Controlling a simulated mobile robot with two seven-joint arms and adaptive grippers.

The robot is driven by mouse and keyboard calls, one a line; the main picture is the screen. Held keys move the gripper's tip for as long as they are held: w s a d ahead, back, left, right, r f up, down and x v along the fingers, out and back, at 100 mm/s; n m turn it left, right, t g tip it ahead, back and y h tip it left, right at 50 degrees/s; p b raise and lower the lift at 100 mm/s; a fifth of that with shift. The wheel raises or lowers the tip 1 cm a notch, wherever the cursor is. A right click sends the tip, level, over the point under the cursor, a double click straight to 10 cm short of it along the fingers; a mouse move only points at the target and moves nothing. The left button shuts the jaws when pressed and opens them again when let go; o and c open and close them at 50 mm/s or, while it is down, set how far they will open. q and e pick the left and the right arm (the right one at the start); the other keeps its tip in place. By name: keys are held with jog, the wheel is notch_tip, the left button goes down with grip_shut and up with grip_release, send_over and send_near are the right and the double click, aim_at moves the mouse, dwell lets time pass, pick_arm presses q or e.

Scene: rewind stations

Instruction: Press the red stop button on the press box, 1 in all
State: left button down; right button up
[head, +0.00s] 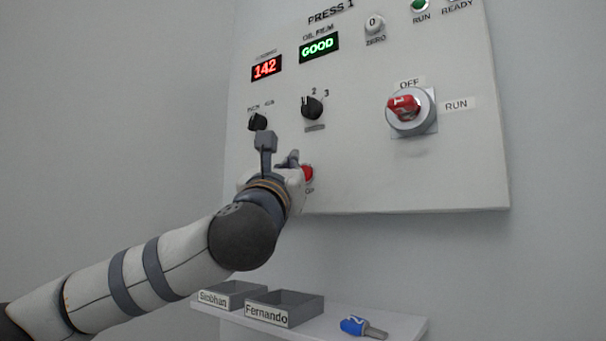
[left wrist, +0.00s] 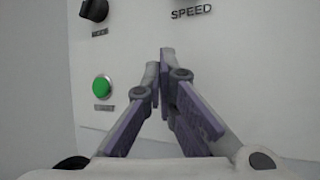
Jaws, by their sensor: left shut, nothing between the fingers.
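The press box (head: 455,175), labelled PRESS 1, is a pale panel on the wall in the head view. The red stop button (head: 308,173) is low on it, partly hidden behind my left gripper (head: 294,158). My left gripper is shut and empty, with its fingertips close to the panel beside the red button; I cannot tell whether they touch anything. In the left wrist view the shut fingers (left wrist: 163,58) point at the panel, with a green button (left wrist: 102,89) to their left. The red button does not show there. My right gripper is not in view.
A red rotary switch (head: 405,107), set between OFF and RUN labels, is at the right. Two black knobs (head: 312,107) (head: 258,121) sit above my gripper. Below, a shelf (head: 393,326) holds two grey trays (head: 228,291) (head: 290,303) and a blue-handled key (head: 355,326).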

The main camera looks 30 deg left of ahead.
pick_arm(q)
jog(key=shift+s+a, duration=0.2)
jog(key=shift+s, duration=2.3)
